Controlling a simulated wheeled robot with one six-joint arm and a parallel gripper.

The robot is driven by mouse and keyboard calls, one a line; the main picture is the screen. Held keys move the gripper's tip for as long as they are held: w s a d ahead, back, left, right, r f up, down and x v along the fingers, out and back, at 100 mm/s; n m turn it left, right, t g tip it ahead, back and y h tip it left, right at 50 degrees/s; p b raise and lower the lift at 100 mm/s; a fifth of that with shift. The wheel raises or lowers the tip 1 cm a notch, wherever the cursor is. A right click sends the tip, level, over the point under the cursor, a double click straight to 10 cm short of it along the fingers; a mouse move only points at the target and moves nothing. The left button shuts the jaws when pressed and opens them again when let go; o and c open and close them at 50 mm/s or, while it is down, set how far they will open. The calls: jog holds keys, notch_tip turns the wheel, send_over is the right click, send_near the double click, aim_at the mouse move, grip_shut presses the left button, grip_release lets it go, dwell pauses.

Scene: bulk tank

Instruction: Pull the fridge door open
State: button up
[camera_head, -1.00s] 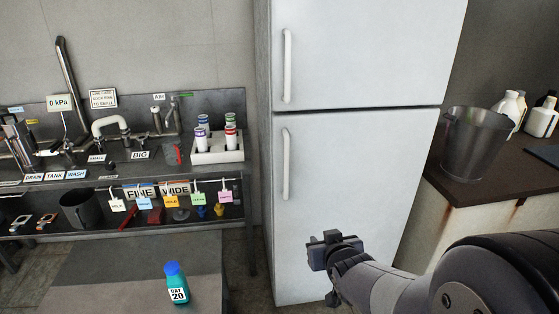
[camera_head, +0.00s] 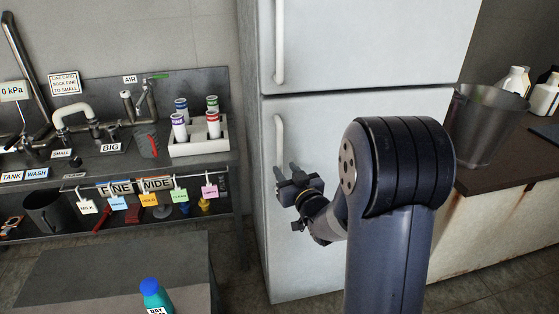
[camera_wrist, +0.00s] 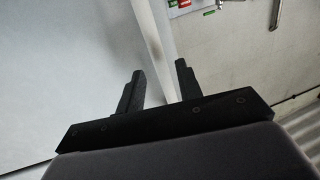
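The white fridge has an upper door (camera_head: 360,40) and a lower door (camera_head: 330,125), both shut. Each has a white vertical bar handle near its left edge: the upper handle (camera_head: 280,40) and the lower handle (camera_head: 281,140). My gripper (camera_head: 286,168) is open and empty, by the bottom end of the lower handle. In the wrist view, my gripper (camera_wrist: 157,68) has its fingers apart, and a pale strip (camera_wrist: 155,35) runs up between them. Contact with the handle is not clear.
A steel bench (camera_head: 70,180) with taps, a white rack of tubes (camera_head: 198,148) and hanging tags stands left of the fridge. A grey bucket (camera_head: 485,125) stands on the right counter. A teal bottle (camera_head: 155,296) stands on the low table (camera_head: 120,265) at the front left.

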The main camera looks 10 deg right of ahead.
aim_at(281, 164)
jog(key=w, duration=0.3)
jog(key=w+a, duration=0.1)
jog(key=w, duration=0.1)
jog(key=shift+c, duration=0.4)
grip_shut()
